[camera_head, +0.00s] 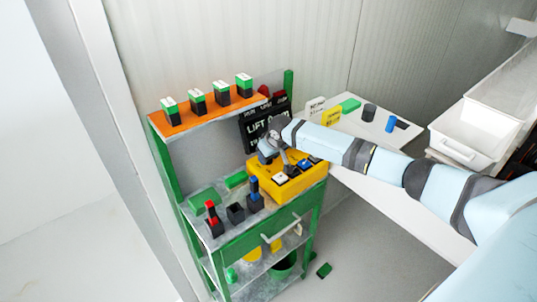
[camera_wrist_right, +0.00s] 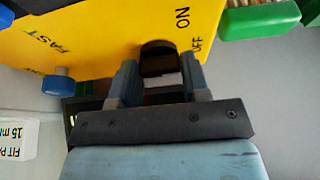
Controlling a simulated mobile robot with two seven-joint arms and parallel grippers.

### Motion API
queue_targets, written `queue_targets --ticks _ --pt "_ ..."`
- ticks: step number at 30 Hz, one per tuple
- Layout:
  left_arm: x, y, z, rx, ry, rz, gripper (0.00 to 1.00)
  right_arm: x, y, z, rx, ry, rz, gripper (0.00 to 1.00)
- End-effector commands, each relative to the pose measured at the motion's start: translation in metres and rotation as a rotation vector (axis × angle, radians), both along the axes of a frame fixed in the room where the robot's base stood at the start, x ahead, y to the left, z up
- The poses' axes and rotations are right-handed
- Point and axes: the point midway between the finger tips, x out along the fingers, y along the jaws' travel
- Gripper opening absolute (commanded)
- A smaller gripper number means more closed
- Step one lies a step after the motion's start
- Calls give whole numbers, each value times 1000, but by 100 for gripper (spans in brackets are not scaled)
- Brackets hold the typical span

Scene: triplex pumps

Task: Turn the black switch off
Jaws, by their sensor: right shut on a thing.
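The yellow control box (camera_head: 262,180) stands on the green and grey workbench in the head view. In the right wrist view its yellow face (camera_wrist_right: 110,25) carries the printed words FAST, ON and OFF. The black switch (camera_wrist_right: 157,50) is on this face, beside ON and OFF. My right gripper (camera_wrist_right: 160,72) is shut on the black switch, one finger on each side. In the head view my right gripper (camera_head: 270,150) hides the switch behind it. I cannot tell which way the switch is set. My left gripper is not in view.
A blue knob (camera_wrist_right: 57,82) is on the box face, left of my fingers. Green-topped black blocks (camera_head: 220,92) stand on the orange shelf (camera_head: 185,126). A white table (camera_head: 375,130) with small parts is to the right, near white bins (camera_head: 465,135).

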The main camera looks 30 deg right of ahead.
Motion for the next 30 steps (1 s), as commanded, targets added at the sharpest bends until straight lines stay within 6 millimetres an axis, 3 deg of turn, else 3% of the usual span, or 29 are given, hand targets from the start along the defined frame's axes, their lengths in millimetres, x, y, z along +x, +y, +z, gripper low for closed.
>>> queue_targets --ticks 6,7,8,20,30 --pt "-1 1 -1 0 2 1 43 0 0 0 1 0 -2 19" --pt "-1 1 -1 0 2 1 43 0 0 0 1 0 -2 47" --pt "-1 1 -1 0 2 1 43 0 0 0 0 0 -1 53" --pt "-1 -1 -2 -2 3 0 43 -3 0 8 1 -2 0 53" --pt "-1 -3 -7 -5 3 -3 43 -30 -3 73 -1 -3 1 53"
